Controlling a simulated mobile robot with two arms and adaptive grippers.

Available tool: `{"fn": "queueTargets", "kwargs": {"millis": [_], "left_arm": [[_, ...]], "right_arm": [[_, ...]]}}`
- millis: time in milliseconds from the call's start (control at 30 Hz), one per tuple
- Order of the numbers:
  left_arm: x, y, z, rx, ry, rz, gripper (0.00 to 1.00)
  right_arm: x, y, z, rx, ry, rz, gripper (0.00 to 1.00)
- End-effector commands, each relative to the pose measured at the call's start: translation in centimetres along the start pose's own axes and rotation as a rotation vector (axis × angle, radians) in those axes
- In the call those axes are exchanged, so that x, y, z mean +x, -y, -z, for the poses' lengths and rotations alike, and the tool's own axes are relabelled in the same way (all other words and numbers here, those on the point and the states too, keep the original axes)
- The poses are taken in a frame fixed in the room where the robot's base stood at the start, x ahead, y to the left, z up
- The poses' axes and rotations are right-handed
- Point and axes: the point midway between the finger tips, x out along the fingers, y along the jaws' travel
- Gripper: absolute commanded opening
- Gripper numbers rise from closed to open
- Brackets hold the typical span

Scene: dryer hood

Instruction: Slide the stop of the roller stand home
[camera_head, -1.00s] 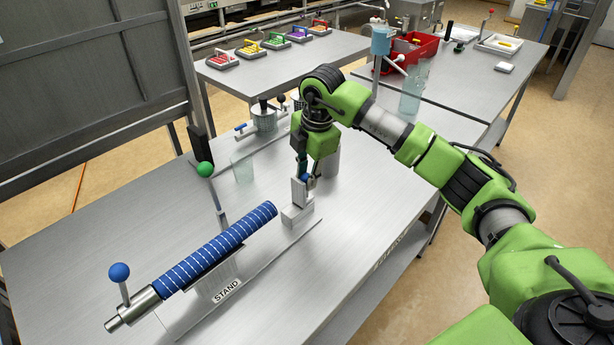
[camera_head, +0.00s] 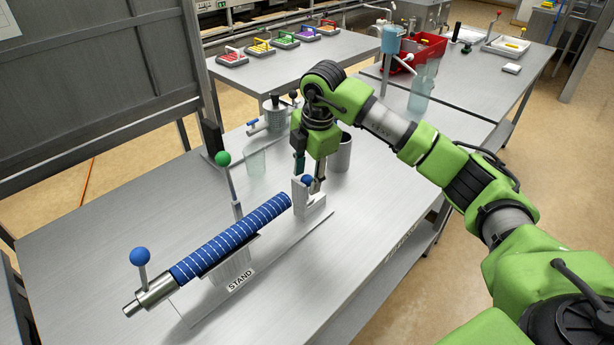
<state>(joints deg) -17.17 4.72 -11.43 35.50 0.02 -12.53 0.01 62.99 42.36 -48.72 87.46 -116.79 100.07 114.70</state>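The roller stand (camera_head: 204,306) is a clear base labelled STAND. It bears a blue striped roller (camera_head: 232,236) with a metal end at the near left. The stop (camera_head: 300,194) is a pale upright plate with a blue knob on a pale block at the roller's far right end. Its plate stands close to the roller's end; whether they touch I cannot tell. My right gripper (camera_head: 309,178) points down at the stop, its fingertips apart on either side of the blue knob in the picture. Contact with the knob cannot be made out. My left gripper is not in view.
A clear beaker (camera_head: 256,160) and a metal cup (camera_head: 342,154) stand behind. The table's front right is clear.

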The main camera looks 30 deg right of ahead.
Motion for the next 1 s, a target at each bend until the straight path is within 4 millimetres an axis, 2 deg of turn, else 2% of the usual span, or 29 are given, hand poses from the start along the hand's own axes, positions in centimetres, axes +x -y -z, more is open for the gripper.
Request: {"fn": "queueTargets", "kwargs": {"millis": [300,500,700,1000], "left_arm": [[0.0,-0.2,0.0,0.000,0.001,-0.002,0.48],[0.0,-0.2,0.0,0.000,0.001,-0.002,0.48],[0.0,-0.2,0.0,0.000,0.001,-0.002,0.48],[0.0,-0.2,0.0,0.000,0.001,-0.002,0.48]], "right_arm": [[-6.4,-0.2,0.1,-0.001,0.001,-0.006,0.38],[-9.9,-0.1,0.2,-0.001,0.000,-0.003,0.38],[-11.3,-0.1,0.2,-0.002,0.001,-0.001,0.38],[-11.4,-0.1,0.2,-0.001,0.000,-0.001,0.38]]}}
